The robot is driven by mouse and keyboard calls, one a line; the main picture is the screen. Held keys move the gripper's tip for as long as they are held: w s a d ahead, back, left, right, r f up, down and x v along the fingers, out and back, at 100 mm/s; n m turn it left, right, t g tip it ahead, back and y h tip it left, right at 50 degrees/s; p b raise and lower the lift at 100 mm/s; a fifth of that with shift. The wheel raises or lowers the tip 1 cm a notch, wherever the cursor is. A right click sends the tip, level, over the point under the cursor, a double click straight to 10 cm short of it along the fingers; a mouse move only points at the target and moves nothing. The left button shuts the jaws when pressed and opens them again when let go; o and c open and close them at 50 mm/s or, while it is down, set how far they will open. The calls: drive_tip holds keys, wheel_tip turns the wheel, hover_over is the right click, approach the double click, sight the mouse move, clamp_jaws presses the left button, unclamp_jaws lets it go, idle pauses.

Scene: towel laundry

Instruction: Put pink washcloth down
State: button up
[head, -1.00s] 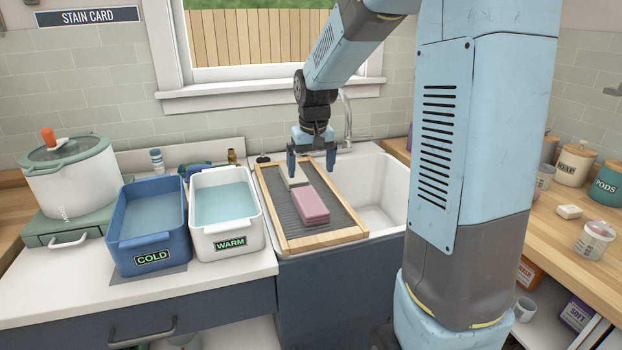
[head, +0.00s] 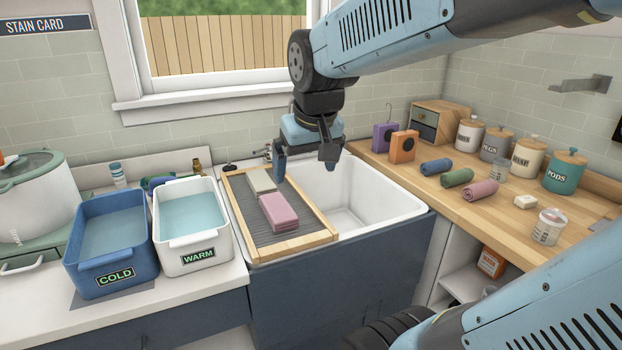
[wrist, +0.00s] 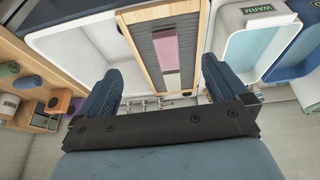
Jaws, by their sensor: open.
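A folded grey-beige cloth (head: 262,181) lies on the same board just behind the pink one. My gripper (head: 305,172) hangs above the sink, up and to the right of the washcloth, apart from it. Its jaws are open, and the wrist view shows nothing between the fingers (wrist: 158,92).
The white sink basin (head: 380,205) is empty. A blue COLD tub (head: 105,262) and white WARM tub (head: 193,246) of water stand left of the board. Rolled towels (head: 457,178), canisters (head: 527,157) and a measuring cup (head: 548,227) stand on the wooden counter at right.

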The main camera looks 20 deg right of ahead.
drive_tip(key=s+t, duration=0.1)
drive_tip(key=s, duration=0.6)
drive_tip(key=shift+s+d, duration=0.2)
drive_tip(key=shift+d, duration=0.05)
idle(0.8)
